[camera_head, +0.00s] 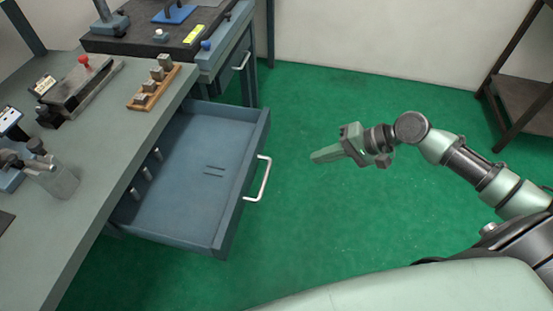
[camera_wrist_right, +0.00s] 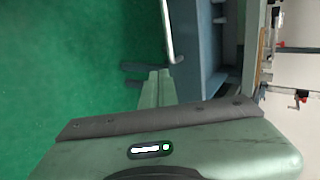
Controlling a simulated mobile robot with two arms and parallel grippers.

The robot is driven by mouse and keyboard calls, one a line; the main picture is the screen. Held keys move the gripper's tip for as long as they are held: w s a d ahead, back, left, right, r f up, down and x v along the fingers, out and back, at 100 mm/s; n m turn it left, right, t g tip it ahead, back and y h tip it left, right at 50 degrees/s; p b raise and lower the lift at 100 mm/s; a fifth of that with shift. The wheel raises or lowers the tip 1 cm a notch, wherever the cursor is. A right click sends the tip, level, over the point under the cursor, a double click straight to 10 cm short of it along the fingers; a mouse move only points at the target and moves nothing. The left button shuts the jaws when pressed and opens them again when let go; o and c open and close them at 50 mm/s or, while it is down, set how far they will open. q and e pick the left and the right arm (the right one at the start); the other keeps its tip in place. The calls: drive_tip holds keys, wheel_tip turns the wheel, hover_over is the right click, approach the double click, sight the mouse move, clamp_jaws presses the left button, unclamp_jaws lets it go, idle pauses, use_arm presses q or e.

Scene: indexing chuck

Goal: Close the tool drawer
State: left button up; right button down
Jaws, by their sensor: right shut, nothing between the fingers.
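The tool drawer (camera_head: 205,165) is blue-grey and stands pulled out from the bench, open at the top. Small metal pieces sit along its inner left side. Its pale bar handle (camera_head: 259,180) is on the right-hand front panel; the handle also shows in the right wrist view (camera_wrist_right: 167,32). My right gripper (camera_head: 314,158) is shut and empty, to the right of the handle and apart from it, its fingers pointing toward the drawer. In the right wrist view its fingers (camera_wrist_right: 157,76) show near the handle's lower end. My left gripper is not in view.
The grey bench top (camera_head: 110,140) holds a wooden block rack (camera_head: 154,88) and a vise-like fixture (camera_head: 80,85). A second cabinet (camera_head: 235,60) stands behind the drawer. A dark shelf (camera_head: 520,100) is at the far right.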

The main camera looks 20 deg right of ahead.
drive_tip(key=r+p+x, duration=0.1)
drive_tip(key=x, duration=1.1)
drive_tip(key=shift+w+a, duration=0.45)
drive_tip(key=shift+a, duration=0.1)
drive_tip(key=shift+r, duration=0.1)
